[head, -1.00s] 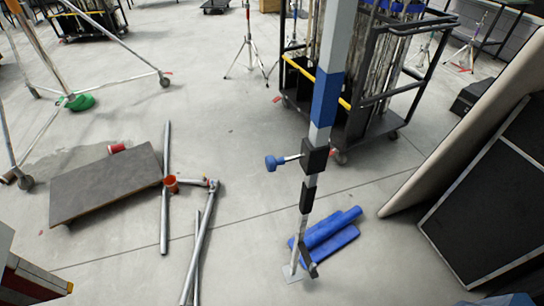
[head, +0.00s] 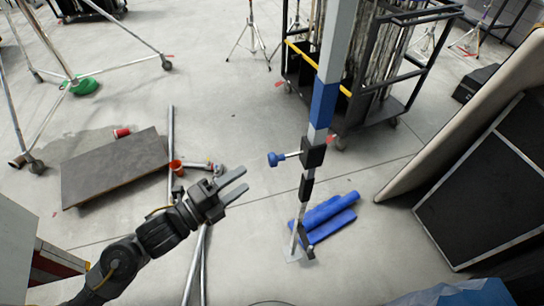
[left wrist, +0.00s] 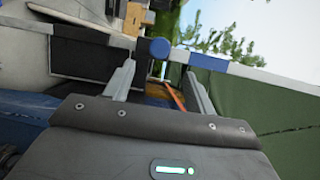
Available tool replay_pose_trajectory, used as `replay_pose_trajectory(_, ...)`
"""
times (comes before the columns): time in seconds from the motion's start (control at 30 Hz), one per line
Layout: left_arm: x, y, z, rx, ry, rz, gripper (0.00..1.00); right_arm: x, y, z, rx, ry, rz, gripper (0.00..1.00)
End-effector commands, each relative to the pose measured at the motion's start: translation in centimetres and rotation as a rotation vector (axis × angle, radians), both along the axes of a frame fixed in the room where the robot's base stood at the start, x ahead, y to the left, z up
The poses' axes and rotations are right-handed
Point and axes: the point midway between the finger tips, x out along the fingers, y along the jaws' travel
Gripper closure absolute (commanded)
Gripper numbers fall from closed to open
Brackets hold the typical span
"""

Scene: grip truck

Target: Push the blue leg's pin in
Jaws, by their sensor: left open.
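The leg is a grey upright post with a blue band (head: 324,104), standing right of centre in the head view. Its pin has a blue knob (head: 276,159) on a bare metal shaft, sticking out leftward from a black collar (head: 312,153). My left gripper (head: 243,179) is open and empty, below and left of the knob and apart from it. In the left wrist view the knob (left wrist: 160,48) shows round, just beyond and between the open fingers (left wrist: 160,72). The post with its blue band (left wrist: 207,62) runs sideways behind it. My right gripper is not in view.
Blue pads (head: 330,215) lie by the post's foot. A black cart (head: 405,85) stands behind it. A large panel (head: 450,120) leans at right.

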Motion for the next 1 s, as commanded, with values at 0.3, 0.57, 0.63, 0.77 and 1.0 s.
replay_pose_trajectory(0.3, 2.8, -3.1, 0.3, -0.005, 0.003, 0.003, 0.44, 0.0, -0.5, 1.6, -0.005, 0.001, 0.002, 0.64)
replay_pose_trajectory(0.57, 5.7, -6.5, 0.2, -0.002, 0.004, 0.003, 0.44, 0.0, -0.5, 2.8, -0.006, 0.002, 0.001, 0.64)
replay_pose_trajectory(0.63, 6.3, -7.2, 0.1, -0.002, 0.004, 0.003, 0.44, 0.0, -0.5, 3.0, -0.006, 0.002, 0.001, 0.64)
replay_pose_trajectory(0.77, 6.9, -7.9, 0.0, -0.002, 0.004, 0.003, 0.44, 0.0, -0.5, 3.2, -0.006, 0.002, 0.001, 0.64)
replay_pose_trajectory(1.0, 7.1, -8.2, -0.1, 0.000, 0.004, 0.003, 0.44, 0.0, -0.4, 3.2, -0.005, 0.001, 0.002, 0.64)
